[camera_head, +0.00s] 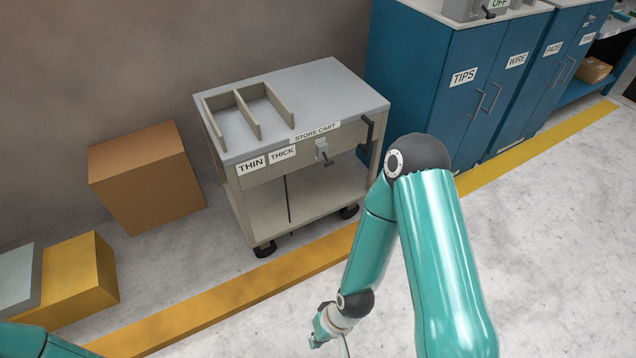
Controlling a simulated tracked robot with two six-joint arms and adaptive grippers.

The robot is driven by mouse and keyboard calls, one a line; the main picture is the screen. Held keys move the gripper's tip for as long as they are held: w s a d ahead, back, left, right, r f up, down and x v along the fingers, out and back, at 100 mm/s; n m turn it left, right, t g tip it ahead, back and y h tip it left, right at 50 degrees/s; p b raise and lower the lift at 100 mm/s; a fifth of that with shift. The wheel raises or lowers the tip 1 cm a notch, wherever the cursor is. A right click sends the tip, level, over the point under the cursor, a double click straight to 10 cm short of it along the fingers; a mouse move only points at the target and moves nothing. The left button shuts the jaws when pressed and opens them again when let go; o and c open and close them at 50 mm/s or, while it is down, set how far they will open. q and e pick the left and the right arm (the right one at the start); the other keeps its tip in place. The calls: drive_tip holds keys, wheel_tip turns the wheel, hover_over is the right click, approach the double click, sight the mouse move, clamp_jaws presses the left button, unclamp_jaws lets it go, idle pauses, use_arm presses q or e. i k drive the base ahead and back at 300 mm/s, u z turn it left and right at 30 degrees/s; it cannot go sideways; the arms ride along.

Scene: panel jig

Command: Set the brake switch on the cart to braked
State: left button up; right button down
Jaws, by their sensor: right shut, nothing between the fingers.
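The store cart (340,85) stands near the wall in the middle of the head view, with THIN and THICK labels on its front. The brake switch (322,152) is a small grey lever on a plate on the cart's front, below the STORE CART label. Its lever seems to point down and right; the small label above it is too small to read. My right gripper (330,337) is low over the floor in front of the cart, well apart from it. It is shut and empty, and partly cut off by the bottom edge. My left gripper is out of view.
A dark handle (367,132) sticks out at the cart's right side. Blue cabinets (420,70) stand to the right. A brown box (146,178) and a yellow box (78,272) stand to the left. A yellow floor strip (270,280) runs before the cart; the floor in front is open.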

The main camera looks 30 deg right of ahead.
sight(329, 163)
drive_tip(key=z, duration=0.15)
drive_tip(key=i, duration=0.85)
drive_tip(key=u, duration=0.2)
drive_tip(key=k, duration=0.9)
drive_tip(key=z, duration=0.15)
drive_tip(key=i, duration=0.9)
